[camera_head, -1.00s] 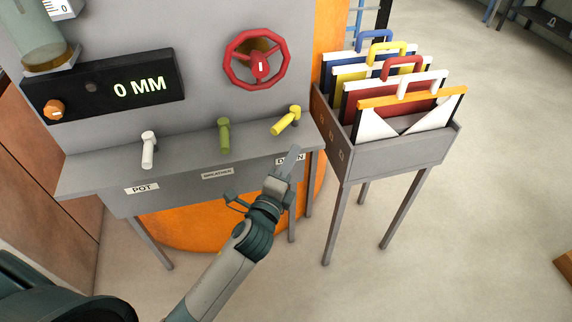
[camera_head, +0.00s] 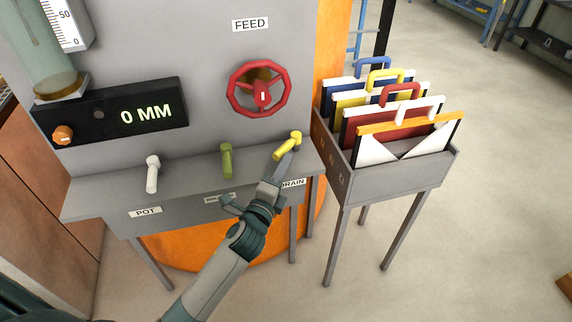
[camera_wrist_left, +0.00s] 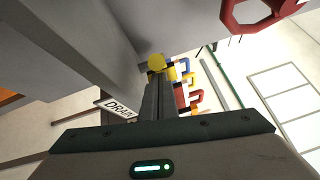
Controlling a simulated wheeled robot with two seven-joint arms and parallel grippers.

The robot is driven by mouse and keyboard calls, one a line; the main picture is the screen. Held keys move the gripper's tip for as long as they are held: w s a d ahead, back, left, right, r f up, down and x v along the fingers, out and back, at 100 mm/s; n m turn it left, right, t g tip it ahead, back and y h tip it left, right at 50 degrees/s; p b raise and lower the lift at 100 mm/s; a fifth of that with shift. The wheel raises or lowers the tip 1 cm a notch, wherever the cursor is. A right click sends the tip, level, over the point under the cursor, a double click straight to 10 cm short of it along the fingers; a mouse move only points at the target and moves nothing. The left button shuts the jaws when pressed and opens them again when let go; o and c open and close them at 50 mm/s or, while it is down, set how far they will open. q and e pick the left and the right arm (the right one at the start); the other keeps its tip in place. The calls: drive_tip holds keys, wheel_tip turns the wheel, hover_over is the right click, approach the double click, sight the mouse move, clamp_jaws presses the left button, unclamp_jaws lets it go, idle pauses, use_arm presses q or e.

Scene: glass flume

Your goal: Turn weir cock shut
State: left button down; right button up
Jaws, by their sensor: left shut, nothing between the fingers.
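Three cocks stand on the grey ledge: a white one (camera_head: 153,174) above the POT label, a green one (camera_head: 227,160) in the middle, and a yellow one (camera_head: 287,147) above the DRAIN label. I can read no label saying weir. The white and green handles point toward the front; the yellow handle slants to the lower left. My left gripper (camera_head: 285,165) is shut and empty, its tips at the lower end of the yellow handle; I cannot tell whether they touch. In the left wrist view the yellow cock (camera_wrist_left: 156,62) shows just beyond the fingertips. My right gripper is out of view.
A red FEED handwheel (camera_head: 260,90) sits on the panel above the yellow cock. A display (camera_head: 110,115) reads 0 MM. A grey rack (camera_head: 400,178) of boards with coloured handles stands close on the right. Floor is open beyond it.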

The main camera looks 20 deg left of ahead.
sight(274, 158)
use_arm(q)
drive_tip(key=shift+a, duration=0.1)
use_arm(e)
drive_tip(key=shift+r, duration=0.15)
